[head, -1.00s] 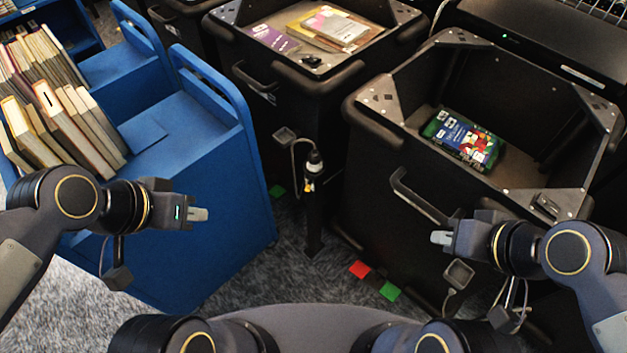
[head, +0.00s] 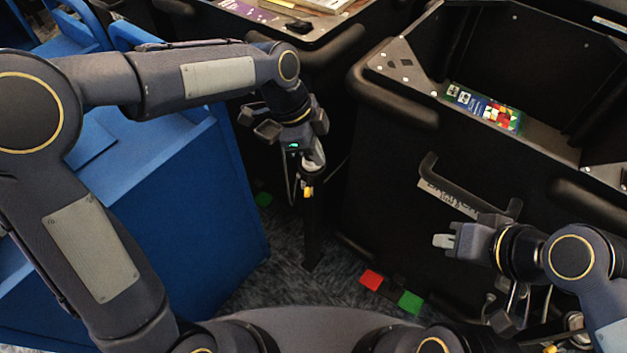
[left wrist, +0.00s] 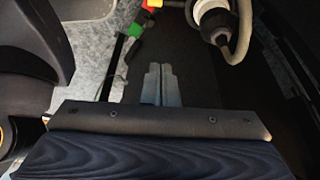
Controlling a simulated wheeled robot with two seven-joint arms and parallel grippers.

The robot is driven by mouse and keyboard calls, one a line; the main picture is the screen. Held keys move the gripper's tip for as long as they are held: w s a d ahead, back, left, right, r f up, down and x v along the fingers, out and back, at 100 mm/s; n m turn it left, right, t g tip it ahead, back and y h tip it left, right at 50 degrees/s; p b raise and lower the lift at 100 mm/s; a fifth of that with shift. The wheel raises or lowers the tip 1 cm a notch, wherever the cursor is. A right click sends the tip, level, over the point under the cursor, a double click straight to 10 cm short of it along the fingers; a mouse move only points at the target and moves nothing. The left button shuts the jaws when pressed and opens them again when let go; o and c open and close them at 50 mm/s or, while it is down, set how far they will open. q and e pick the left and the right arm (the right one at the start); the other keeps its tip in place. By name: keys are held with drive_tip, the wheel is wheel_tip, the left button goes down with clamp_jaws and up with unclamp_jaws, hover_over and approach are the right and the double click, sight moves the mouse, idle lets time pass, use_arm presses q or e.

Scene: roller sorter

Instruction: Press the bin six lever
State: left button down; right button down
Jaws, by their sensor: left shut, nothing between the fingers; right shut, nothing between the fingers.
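A dark post (head: 313,235) stands between the bins, with a yellow part (head: 308,191) near its top. My left gripper (head: 313,160) is shut and empty, pointing down at the top of this post and hiding part of it. In the left wrist view its shut fingers (left wrist: 158,85) are beside a white rounded fitting with a cable (left wrist: 212,18); contact cannot be told. No lever labelled six is readable. My right gripper (head: 442,241) is shut and empty, in front of the right black bin (head: 390,170).
A blue cart (head: 190,200) stands at the left. The right bin has a handle (head: 465,195) and holds a colourful book (head: 485,108). Another black bin (head: 335,45) with books is behind. Red (head: 371,280) and green (head: 410,302) squares lie on the carpet.

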sight(308, 186)
use_arm(q)
drive_tip(key=f+b, duration=0.1)
drive_tip(key=f, duration=0.2)
drive_tip(key=f+b, duration=0.1)
drive_tip(key=f, duration=0.2)
drive_tip(key=f+b, duration=0.1)
drive_tip(key=f, duration=0.3)
drive_tip(key=shift+a, duration=0.25)
